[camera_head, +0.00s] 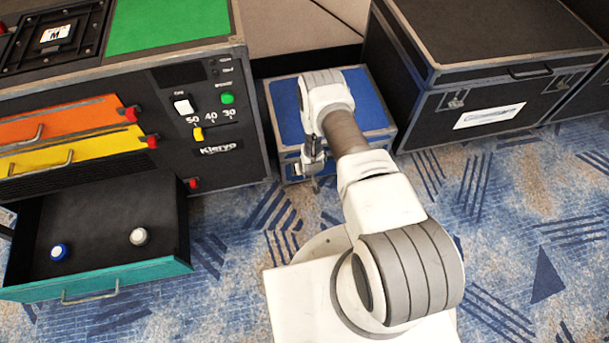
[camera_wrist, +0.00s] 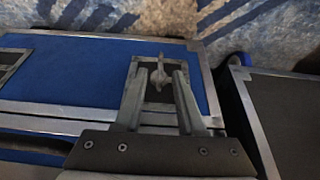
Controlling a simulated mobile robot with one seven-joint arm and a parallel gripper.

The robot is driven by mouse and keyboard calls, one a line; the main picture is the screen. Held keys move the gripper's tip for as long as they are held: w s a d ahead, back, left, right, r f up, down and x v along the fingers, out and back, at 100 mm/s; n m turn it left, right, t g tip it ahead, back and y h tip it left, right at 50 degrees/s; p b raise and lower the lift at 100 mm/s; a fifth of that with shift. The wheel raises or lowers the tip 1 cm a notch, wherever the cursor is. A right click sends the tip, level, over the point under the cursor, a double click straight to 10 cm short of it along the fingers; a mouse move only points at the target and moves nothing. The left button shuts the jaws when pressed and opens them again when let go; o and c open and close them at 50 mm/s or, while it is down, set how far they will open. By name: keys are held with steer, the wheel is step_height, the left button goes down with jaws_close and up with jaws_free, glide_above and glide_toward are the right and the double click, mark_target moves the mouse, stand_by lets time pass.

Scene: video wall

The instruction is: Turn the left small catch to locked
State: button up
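The blue case (camera_head: 283,103) stands on the floor, with small metal catches on its front. My gripper (camera_head: 313,172) reaches down at that front in the head view and mostly hides the catch there. In the wrist view, the left small catch (camera_wrist: 159,76), a pale winged knob on a metal plate, lies between the fingertips of my gripper (camera_wrist: 157,70). Gaps show between both fingers and the knob, so the gripper is open around it. Part of the other catch's metal plate (camera_wrist: 14,63) shows at the left of the wrist view.
A dark equipment rack (camera_head: 255,110) stands close to the left of the case, with an open teal-fronted drawer (camera_head: 110,281) holding two knobs. A large black case (camera_head: 480,110) stands at the right. Patterned carpet (camera_head: 520,230) is clear in front of it.

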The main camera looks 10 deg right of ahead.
steer(key=shift+b+x, duration=0.45)
steer(key=shift+x, duration=0.95)
jaws_close()
